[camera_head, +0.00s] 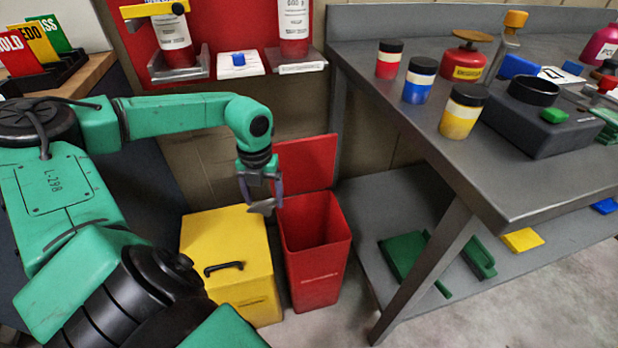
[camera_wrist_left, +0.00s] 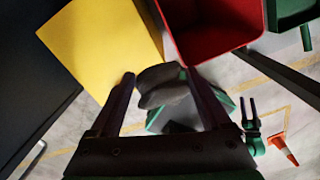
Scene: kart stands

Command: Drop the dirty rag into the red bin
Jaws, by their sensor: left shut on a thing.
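The red bin (camera_head: 318,279) stands on the floor with its lid (camera_head: 305,163) raised at the back and its mouth open. My left gripper (camera_head: 263,204) is above the gap between the yellow bin and the red bin, near the red bin's left rim. It is shut on the grey dirty rag (camera_head: 262,207). In the left wrist view, the rag (camera_wrist_left: 163,86) sits between the fingertips of my left gripper (camera_wrist_left: 158,80), and the open red bin (camera_wrist_left: 212,20) is just beyond it to the upper right. My right gripper is not clearly in the head view.
A closed yellow bin (camera_head: 230,255) with a black handle stands directly left of the red bin. A grey metal workbench (camera_head: 540,190) with jars and tools is at the right, its lower shelf (camera_head: 372,215) close beside the red bin.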

